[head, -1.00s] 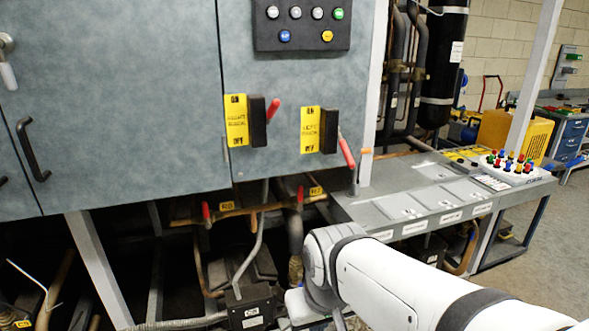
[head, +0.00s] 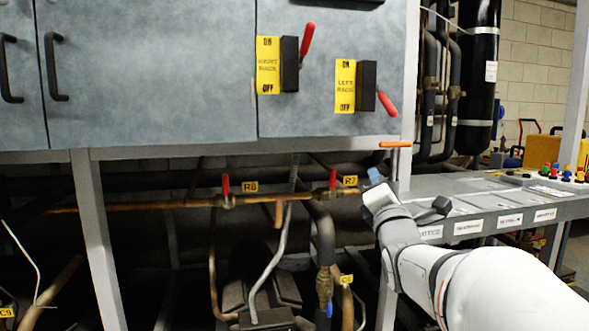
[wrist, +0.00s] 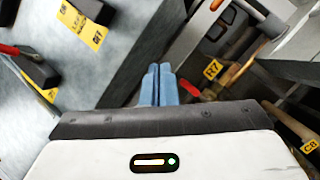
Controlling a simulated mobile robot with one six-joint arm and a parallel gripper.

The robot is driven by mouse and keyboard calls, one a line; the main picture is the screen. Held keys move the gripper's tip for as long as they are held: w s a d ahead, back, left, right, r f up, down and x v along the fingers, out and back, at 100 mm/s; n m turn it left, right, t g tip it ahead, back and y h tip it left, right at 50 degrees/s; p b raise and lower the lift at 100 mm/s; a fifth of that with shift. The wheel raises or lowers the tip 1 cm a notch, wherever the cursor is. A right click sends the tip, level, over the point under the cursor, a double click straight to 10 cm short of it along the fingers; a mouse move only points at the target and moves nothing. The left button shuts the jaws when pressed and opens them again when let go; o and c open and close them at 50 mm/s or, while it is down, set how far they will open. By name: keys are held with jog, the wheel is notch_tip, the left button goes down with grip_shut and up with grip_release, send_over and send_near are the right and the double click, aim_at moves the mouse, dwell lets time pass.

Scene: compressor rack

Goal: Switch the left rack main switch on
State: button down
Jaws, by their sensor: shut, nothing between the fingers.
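The left rack main switch (head: 366,86) is a black block beside a yellow LEFT RACK plate (head: 345,87) on the grey cabinet door. Its red handle (head: 387,104) points down and right, towards the OFF end. The right rack switch (head: 289,64) stands to its left with its red handle (head: 307,40) pointing up, towards ON. My gripper (head: 375,176) is below the left rack switch, near the cabinet's lower edge and apart from the handle. In the wrist view its blue fingers (wrist: 160,84) are together and empty. Yellow plates and a red handle show there at upper left.
A copper pipe with red valve handles (head: 225,184) and R8 and R7 tags runs under the cabinet. A white post (head: 408,90) and an orange lever (head: 395,144) are beside my gripper. A grey bench (head: 480,205) extends right. Space before the door is clear.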

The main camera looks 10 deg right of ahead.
aim_at(384, 100)
jog(key=s+n+t+y+b, duration=0.1)
jog(key=n, duration=0.2)
jog(key=s+n+t+b, duration=0.1)
jog(key=n+t+b, duration=0.1)
jog(key=n, duration=0.1)
jog(key=s+d+n+t+y+b, duration=0.1)
jog(key=n+t, duration=0.1)
jog(key=n, duration=0.1)
jog(key=shift+r+y+b, duration=0.2)
jog(key=shift+y+b, duration=0.1)
jog(key=shift+b, duration=0.1)
jog(key=w+d+r, duration=0.1)
jog(key=w+r, duration=0.3)
jog(key=r, duration=0.6)
jog(key=shift+r+b, duration=0.35)
jog(key=shift+w, duration=0.1)
